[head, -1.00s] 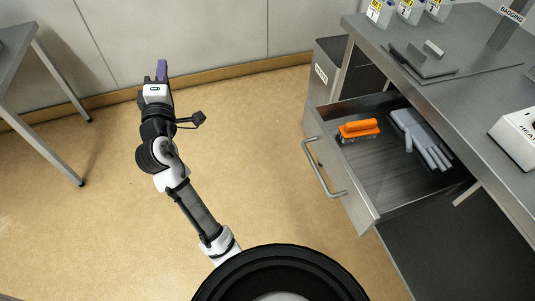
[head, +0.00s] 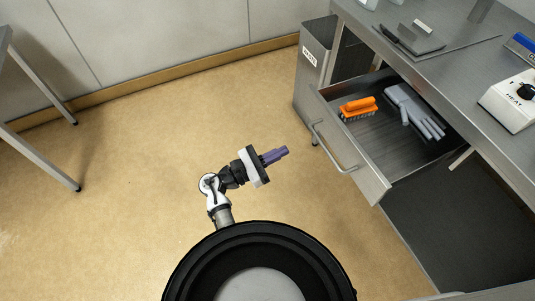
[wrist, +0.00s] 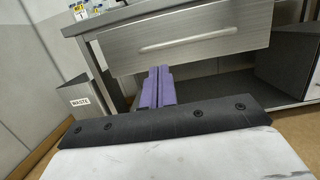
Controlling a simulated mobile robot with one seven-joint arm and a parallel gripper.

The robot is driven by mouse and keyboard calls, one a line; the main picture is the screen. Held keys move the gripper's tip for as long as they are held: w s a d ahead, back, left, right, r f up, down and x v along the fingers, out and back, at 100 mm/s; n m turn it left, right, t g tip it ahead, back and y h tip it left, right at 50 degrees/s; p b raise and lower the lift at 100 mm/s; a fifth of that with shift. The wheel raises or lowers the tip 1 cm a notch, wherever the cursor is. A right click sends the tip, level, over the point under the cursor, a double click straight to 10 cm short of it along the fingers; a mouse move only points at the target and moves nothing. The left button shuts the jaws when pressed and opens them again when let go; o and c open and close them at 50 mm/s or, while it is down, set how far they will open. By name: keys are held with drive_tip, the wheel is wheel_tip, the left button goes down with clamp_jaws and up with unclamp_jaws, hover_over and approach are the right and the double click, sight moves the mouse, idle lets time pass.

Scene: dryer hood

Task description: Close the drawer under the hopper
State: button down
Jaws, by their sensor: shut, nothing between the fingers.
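The drawer (head: 361,188) under the steel bench is pulled open in the head view. Its bar handle (head: 332,148) runs along the front panel. An orange brush (head: 357,108) and grey gloves (head: 414,112) lie inside it. My gripper (head: 276,155), with purple fingers, is shut and empty, left of the drawer front and apart from it, pointing right towards it. In the wrist view the drawer front (wrist: 190,50) with its long handle shows beyond my shut purple fingers (wrist: 158,87). The hopper is not clearly visible.
A waste bin (head: 311,65) stands beyond the drawer, also at left in the wrist view (wrist: 90,100). The bench top (head: 462,70) carries a dark plate and a heat box (head: 512,100). Another table (head: 35,150) is at far left. The floor between is clear.

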sight(378, 117)
drive_tip(key=p+x, duration=0.2)
drive_tip(key=x, duration=0.6)
drive_tip(key=shift+w+d, duration=0.1)
drive_tip(key=shift+d, duration=0.05)
drive_tip(key=f+b+x, duration=0.1)
drive_tip(key=x, duration=0.7)
drive_tip(key=f+b+x, duration=0.2)
drive_tip(key=x, duration=0.7)
drive_tip(key=d+f+b+x, duration=0.1)
drive_tip(key=f+b+x, duration=0.1)
drive_tip(key=x, duration=0.7)
drive_tip(key=shift+f, duration=0.1)
drive_tip(key=shift+b+x, duration=0.45)
drive_tip(key=shift+x, duration=0.35)
drive_tip(key=shift+w, duration=0.15)
drive_tip(key=shift+r, duration=0.25)
